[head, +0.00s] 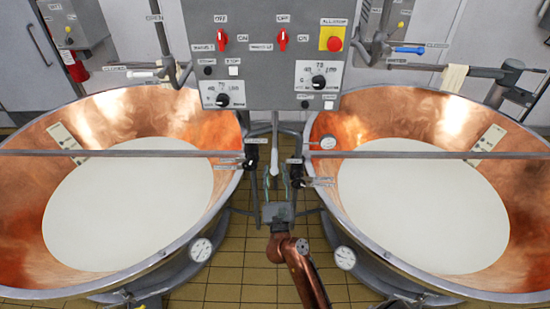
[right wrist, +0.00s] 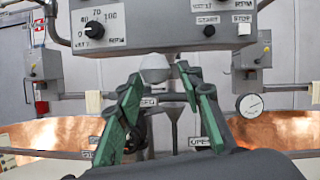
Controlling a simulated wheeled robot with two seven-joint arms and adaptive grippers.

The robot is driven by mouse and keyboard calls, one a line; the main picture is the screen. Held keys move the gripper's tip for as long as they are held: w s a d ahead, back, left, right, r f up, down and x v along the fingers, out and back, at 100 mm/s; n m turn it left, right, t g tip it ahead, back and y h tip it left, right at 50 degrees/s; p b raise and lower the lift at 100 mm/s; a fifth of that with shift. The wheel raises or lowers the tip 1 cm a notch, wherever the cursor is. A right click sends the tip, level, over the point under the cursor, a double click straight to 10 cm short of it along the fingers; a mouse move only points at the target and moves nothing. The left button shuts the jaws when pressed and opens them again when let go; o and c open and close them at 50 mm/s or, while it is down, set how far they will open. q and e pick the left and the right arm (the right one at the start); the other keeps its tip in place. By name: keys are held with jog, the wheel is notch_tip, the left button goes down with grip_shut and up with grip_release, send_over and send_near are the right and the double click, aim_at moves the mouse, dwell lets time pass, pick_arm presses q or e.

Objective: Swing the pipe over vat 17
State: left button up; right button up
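Two copper vats, the left vat (head: 70,115) and the right vat (head: 400,105), hold white liquid. I cannot read which one is vat 17. A thin grey pipe (head: 274,135) hangs between them below the control box, with a pale lower end. My right gripper (head: 276,178) is low between the vats, just below that end. In the right wrist view its green-padded fingers (right wrist: 159,72) are spread, with a pale rounded end (right wrist: 155,68) showing between the fingertips. I cannot tell whether they touch it. My left gripper is not in view.
A grey control box (head: 265,60) with red switches hangs above the gap. A grey bar (head: 110,153) crosses the left vat and another (head: 430,155) crosses the right. Gauges (head: 345,258) and small valves (head: 297,165) crowd the gap. The tiled floor (head: 225,275) is below.

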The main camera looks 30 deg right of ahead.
aim_at(274, 161)
jog(key=shift+p+x, duration=0.45)
jog(key=shift+x, duration=1.9)
grip_shut()
jog(key=shift+a, duration=0.1)
